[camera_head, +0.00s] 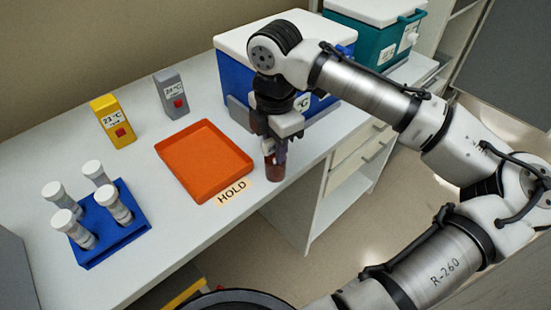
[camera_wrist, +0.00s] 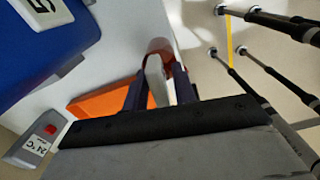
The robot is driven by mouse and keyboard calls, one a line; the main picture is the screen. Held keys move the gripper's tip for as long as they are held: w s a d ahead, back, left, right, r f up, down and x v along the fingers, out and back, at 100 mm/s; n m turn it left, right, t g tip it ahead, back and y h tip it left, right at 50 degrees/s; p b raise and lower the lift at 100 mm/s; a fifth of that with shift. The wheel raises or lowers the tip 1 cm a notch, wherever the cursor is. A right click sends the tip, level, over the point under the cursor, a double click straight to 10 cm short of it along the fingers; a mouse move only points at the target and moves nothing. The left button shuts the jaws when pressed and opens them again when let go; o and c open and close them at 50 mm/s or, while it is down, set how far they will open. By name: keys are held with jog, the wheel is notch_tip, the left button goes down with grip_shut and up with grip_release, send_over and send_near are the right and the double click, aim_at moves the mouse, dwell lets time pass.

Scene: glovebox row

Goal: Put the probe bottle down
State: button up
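The probe bottle is a reddish-brown bottle (camera_head: 275,171) at the bench's front edge, just right of the HOLD label (camera_head: 232,191). My gripper (camera_head: 276,150) points down with its fingers around the bottle's upper part. In the wrist view the bottle (camera_wrist: 159,45) is between the fingertips of my gripper (camera_wrist: 160,78), which appear closed against its sides. The bottle looks upright. Its base is at or just above the bench top; I cannot tell whether it touches. The fingers hide its upper part in the head view.
An empty orange tray (camera_head: 184,178) lies left of the bottle. A blue cooler (camera_head: 233,90) stands close behind my gripper. Yellow (camera_head: 112,120) and grey (camera_head: 170,93) temperature readers stand at the back. A blue rack (camera_head: 127,234) with several capped tubes is at left.

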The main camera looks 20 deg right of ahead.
jog(key=shift+s+f, duration=0.1)
jog(key=shift+f, duration=0.2)
grip_shut()
jog(key=shift+r, duration=0.1)
